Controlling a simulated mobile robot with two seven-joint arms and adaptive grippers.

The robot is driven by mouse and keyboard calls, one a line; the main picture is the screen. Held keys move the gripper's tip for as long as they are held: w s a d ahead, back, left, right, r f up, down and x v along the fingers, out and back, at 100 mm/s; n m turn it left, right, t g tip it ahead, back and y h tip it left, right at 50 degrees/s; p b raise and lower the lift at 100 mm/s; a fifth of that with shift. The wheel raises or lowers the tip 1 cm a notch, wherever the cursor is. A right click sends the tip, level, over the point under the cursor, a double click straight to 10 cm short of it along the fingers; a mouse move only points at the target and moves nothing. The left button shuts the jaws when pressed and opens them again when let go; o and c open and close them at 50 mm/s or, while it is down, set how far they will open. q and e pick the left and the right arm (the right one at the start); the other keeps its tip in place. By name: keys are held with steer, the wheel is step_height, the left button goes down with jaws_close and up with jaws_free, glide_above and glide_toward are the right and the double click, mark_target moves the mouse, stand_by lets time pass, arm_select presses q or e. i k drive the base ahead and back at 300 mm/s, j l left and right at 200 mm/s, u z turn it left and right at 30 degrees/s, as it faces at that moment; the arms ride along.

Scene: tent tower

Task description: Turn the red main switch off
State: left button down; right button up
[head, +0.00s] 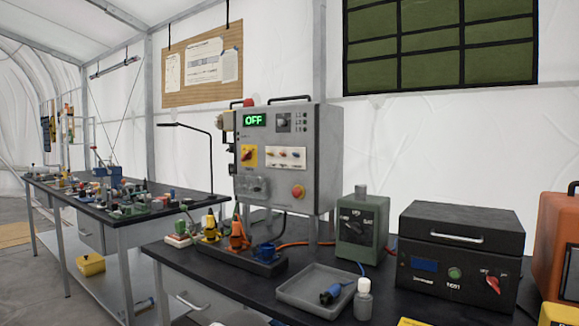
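A grey control cabinet (330,150) stands at the back of the near dark table in the head view. A red rotary switch on a yellow plate (249,156) sits at the left of its front face. The switch is small here, and I cannot read its exact position. A display (255,120) above it shows "OFF" in green. A red round button (298,191) is at the lower right of the cabinet. Neither of my grippers is in view.
The near table holds a socket strip with yellow, orange and blue plugs (238,240), a grey tray (312,288), a small bottle (363,298), a green box with a dial (362,225) and a black case with a red knob (460,250). A cluttered bench (95,195) stands left.

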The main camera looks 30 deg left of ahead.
mark_target(248, 154)
steer(key=u, duration=1.25)
